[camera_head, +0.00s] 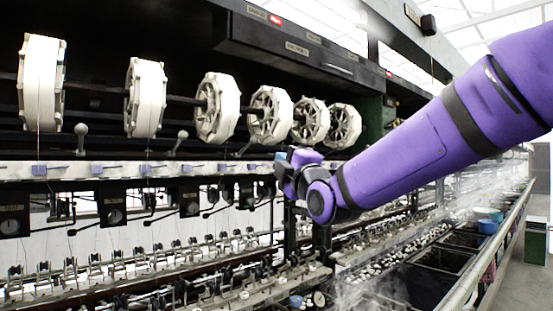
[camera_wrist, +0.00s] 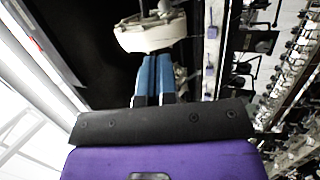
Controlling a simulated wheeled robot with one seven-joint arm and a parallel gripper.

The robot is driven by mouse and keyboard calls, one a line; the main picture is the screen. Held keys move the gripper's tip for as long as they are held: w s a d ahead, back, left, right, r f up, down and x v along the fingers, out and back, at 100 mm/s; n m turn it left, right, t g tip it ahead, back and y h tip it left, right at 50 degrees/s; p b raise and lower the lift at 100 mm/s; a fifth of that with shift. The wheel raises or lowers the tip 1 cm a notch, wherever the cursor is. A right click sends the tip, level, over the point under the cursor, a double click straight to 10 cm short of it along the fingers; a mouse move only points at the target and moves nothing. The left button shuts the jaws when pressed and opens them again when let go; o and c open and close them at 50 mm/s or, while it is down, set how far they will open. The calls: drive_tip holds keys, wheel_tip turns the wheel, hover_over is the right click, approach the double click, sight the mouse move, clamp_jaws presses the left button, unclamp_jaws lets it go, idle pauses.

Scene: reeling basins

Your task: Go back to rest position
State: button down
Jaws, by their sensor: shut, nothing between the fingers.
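My purple arm reaches in from the right in the head view, with my gripper (camera_head: 290,168) at its end in front of the reeling machine, just below the row of white reels. The fingers are hard to make out there. In the wrist view my gripper (camera_wrist: 154,62) shows two blue fingers lying side by side, shut with nothing between them. A white reel (camera_wrist: 150,32) appears just beyond the fingertips. I cannot tell how far it is from them.
Several white reels (camera_head: 146,97) hang on a dark shaft. A pale rail with small levers (camera_head: 80,130) runs below them. Basins (camera_head: 440,258) with steam lie at lower right behind a long metal rail (camera_head: 487,257). The aisle floor (camera_head: 525,280) at far right looks clear.

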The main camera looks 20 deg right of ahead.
drive_tip(key=shift+s+d+f, duration=0.1)
drive_tip(key=shift+s+f, duration=0.05)
drive_tip(key=shift+s, duration=0.4)
drive_tip(key=s+d+f+m+g+h, duration=0.1)
drive_tip(key=s+d+f+m+g, duration=0.1)
drive_tip(key=s+f+m+g, duration=0.6)
drive_tip(key=s+d+f+m+g+h, duration=0.1)
drive_tip(key=s+f+m+g, duration=0.7)
drive_tip(key=s, duration=0.9)
wheel_tip(320, 180, down, 5)
drive_tip(key=shift+s+d+r+m+g, duration=0.1)
drive_tip(key=shift+s+d+m+g, duration=0.25)
drive_tip(key=shift+d+m, duration=0.6)
drive_tip(key=shift+w+a+m, duration=0.1)
drive_tip(key=shift+a+m, duration=0.15)
